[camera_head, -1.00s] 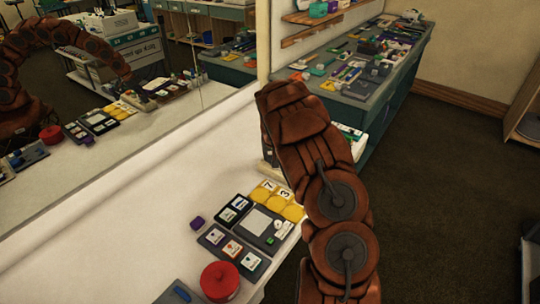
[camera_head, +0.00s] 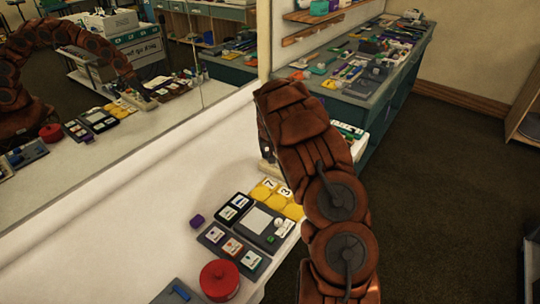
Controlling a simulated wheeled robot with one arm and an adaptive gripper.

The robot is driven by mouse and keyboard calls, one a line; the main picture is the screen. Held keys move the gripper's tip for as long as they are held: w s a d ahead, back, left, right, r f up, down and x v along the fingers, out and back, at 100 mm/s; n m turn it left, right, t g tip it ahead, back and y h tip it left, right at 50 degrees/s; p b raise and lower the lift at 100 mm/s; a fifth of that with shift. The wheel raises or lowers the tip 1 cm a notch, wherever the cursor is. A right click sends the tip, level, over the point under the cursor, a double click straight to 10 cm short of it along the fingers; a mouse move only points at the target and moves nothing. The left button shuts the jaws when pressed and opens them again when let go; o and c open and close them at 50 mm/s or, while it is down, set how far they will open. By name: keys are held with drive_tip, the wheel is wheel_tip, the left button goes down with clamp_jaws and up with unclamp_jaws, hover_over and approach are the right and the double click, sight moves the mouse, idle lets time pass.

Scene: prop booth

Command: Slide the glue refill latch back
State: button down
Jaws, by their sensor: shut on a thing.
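My gripper (camera_head: 264,148) points down at the far part of the white counter, largely hidden behind my own red-brown arm. It is shut. Its fingertips and what they hold are hidden; the glue refill latch itself cannot be made out, though it seems to be what the jaws are on. A pale-edged unit (camera_head: 269,167) shows in part beside the gripper, left of the arm. The mirror shows my arm bending down to a small unit on the counter, too small to tell the latch's position.
On the white counter (camera_head: 130,235) stand yellow round pieces (camera_head: 270,193) with number cards, dark trays of picture tiles (camera_head: 232,247), a purple cube (camera_head: 197,221) and a red round container (camera_head: 220,280). A mirror lines the left side. A cluttered workbench (camera_head: 365,85) stands behind.

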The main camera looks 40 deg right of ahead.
drive_tip(key=shift+w+a, duration=0.1)
drive_tip(key=c, duration=1.1)
unclamp_jaws()
drive_tip(key=shift+r, duration=0.1)
drive_tip(key=v, duration=1.1)
drive_tip(key=shift+r, duration=0.35)
drive_tip(key=shift+a, duration=0.1)
